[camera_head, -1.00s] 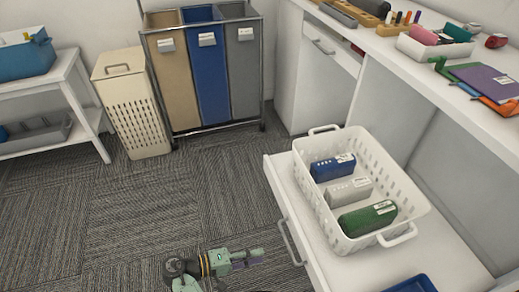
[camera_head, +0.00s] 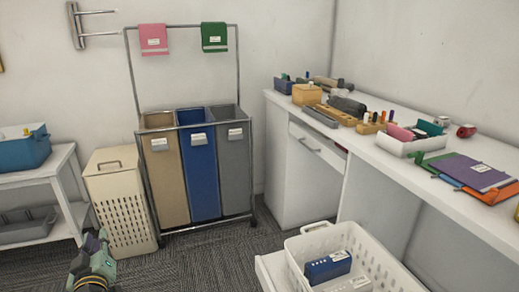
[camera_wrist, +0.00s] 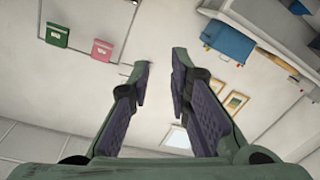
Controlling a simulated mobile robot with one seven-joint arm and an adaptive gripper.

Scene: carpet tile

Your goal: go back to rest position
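My gripper (camera_wrist: 160,85) shows in the wrist view with its two fingers spread apart and nothing between them. Behind the fingers are a pale wall and ceiling. In the head view, part of my green and black arm (camera_head: 92,265) stands at the lower left, in front of the slatted hamper. The fingertips cannot be made out there.
A white basket (camera_head: 300,262) with a blue box (camera_head: 327,267) sits at the lower right. A three-bag sorter (camera_head: 172,185) and a white hamper (camera_head: 118,205) stand at the back. A long desk (camera_head: 360,148) runs along the right. Carpet lies between.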

